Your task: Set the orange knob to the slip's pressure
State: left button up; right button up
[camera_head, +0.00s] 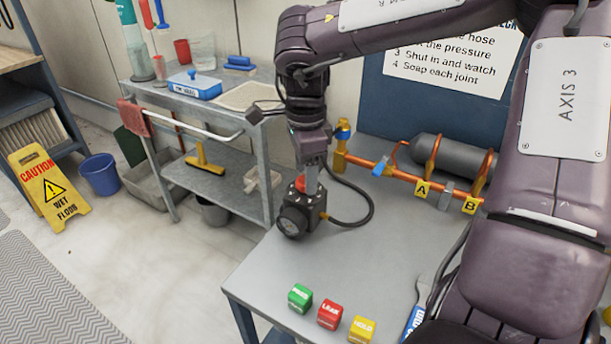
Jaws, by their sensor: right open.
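An orange knob (300,184) sits on top of a small dark regulator box (316,210) on the grey workbench. It is partly hidden by my right gripper. A round dial (291,222) is on the box's front, too small to read. My right gripper (308,182) points down at the knob with its jaws open; I cannot tell if the fingers touch it. A slip with a pressure on it is not recognisable here. My left gripper is not in view.
A black hose (370,203) curves right from the box. An orange pipe (401,183) with tags A and B lies behind. Green (300,297), red (329,314) and yellow (362,329) blocks stand at the front edge. A cart (262,140) stands left.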

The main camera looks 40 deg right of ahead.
jog(key=shift+f, duration=0.6)
jog(key=c, duration=1)
jog(key=shift+m, duration=0.3)
